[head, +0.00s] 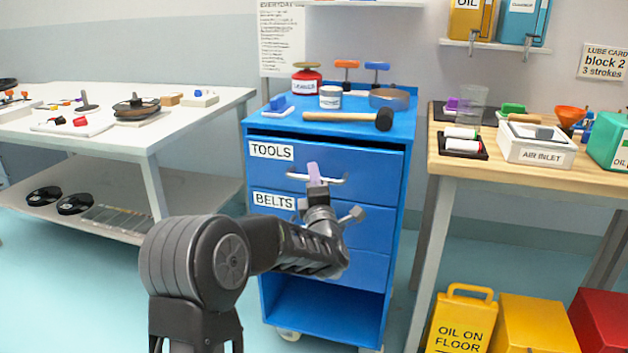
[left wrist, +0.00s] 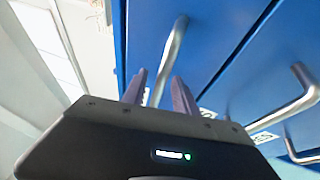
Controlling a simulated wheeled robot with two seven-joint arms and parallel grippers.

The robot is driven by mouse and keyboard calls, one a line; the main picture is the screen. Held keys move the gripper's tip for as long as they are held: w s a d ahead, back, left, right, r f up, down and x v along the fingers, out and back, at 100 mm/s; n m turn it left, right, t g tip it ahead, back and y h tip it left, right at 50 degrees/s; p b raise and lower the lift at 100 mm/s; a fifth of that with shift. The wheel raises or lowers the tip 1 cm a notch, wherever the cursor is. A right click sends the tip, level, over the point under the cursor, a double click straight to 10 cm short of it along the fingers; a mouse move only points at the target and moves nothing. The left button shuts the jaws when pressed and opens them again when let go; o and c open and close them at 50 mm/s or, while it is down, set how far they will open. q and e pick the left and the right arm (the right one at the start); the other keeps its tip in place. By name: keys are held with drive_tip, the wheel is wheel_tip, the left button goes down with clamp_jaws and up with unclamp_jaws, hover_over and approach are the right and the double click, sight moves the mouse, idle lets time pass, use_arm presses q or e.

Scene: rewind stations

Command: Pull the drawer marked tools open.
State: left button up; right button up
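The drawer marked tools (head: 370,170) is the top drawer of a blue cabinet (head: 407,190). Its front looks flush or nearly flush, with a dark strip above it. Its silver bar handle (head: 336,180) crosses the front. My left gripper (head: 316,172) is at this handle, its purple fingers pointing at the drawer front. In the left wrist view, the fingers of my left gripper (left wrist: 160,90) stand apart, with the bar handle (left wrist: 173,50) running between them. A gap shows beside the bar. My right gripper is not in view.
The belts drawer (head: 370,225) is just below, partly hidden by my left arm.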

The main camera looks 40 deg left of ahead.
use_arm(q)
clamp_jaws()
idle(1.3)
